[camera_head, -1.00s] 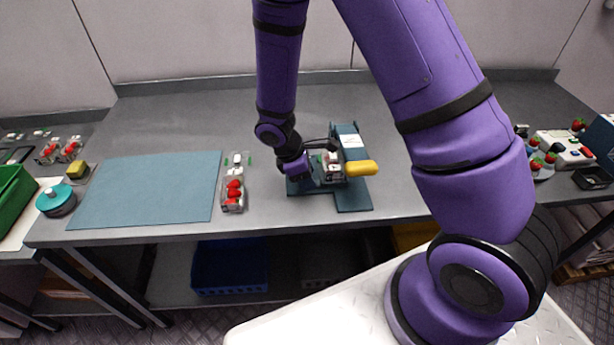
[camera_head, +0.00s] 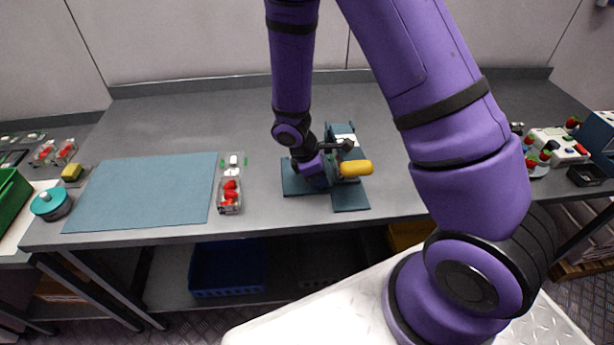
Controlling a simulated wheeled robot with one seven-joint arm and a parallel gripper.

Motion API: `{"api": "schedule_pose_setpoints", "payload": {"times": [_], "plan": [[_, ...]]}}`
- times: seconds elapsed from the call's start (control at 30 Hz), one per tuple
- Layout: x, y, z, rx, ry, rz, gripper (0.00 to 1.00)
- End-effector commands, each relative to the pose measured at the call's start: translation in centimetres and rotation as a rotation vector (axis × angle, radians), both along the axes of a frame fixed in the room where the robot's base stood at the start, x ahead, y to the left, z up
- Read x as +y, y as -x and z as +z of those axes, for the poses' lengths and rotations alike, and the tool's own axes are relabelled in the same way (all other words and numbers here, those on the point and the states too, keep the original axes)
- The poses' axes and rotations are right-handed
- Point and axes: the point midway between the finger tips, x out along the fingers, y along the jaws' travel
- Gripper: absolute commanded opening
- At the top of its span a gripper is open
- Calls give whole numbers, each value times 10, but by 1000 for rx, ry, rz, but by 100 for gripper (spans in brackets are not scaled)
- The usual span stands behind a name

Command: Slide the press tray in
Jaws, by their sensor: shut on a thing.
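The press (camera_head: 351,201) is a blue-teal fixture with flat base plates and an upright back, standing on the grey bench right of centre. Its yellow handle (camera_head: 356,168) sticks out to the front right. My gripper (camera_head: 328,174) is low against the left side of the press, shut on the press tray. The tray and the fingertips are mostly hidden behind my wrist and the handle, so I cannot tell how deep the tray sits in the press.
A clear punnet with red berries (camera_head: 230,197) lies left of the press, beside a blue mat (camera_head: 145,192). A round teal-topped pot (camera_head: 51,203) stands at the left bench edge. The bench (camera_head: 200,115) behind is clear. A berry station with a white box (camera_head: 558,146) is at far right.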

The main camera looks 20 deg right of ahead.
Motion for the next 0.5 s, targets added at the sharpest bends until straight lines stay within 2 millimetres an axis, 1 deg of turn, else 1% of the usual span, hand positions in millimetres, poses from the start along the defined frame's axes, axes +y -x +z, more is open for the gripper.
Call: {"api": "schedule_pose_setpoints", "payload": {"times": [0.03, 0.27, 0.3, 0.33, 0.37, 0.5], "plan": [[-4, 1, 1, -1, 0, -2, 0], [-5, 1, 1, 1, 3, -3, 0], [-5, 1, 0, 1, 4, -3, 36], [-6, 1, 1, 1, 4, -3, 43], [-5, 1, 1, 1, 4, -3, 46], [-5, 1, 0, 1, 2, -2, 46]]}}
